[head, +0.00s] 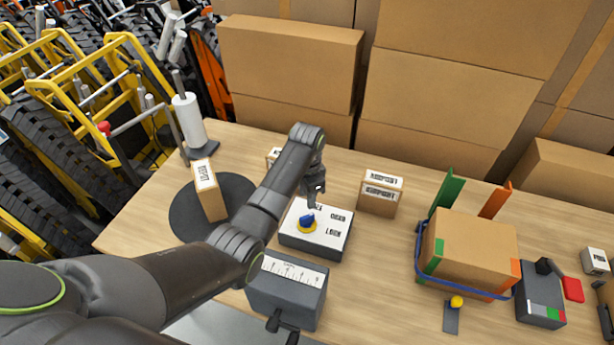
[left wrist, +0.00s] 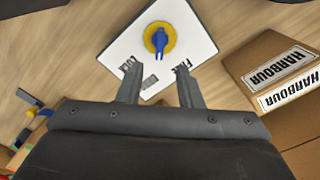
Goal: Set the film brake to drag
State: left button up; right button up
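A white-topped box (head: 292,238) stands on the table with a blue knob (head: 307,220) on a yellow disc; I take it for the film brake. Its printed labels are partly legible and one may read FREE. In the left wrist view the blue knob (left wrist: 159,42) has a narrow end pointing down towards the labelled side; I cannot tell which label it marks. My left gripper (head: 315,196) hangs over the box's far side, near the knob. In the left wrist view the left gripper (left wrist: 158,84) is open and empty, its fingers apart from the knob. My right gripper is not in view.
A HARBOUR-labelled carton (head: 376,200) stands right of the box. A grey unit with a scale (head: 284,293) stands in front. A dark round turntable (head: 186,222) with a small carton (head: 208,190) is left. A strapped carton (head: 468,251) is right; stacked cartons (head: 290,55) line the back.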

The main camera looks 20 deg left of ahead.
pick_arm(q)
notch_tip(320, 180, up, 7)
jog(key=shift+r+b, duration=0.2)
jog(key=shift+b, duration=0.1)
dwell(0.5)
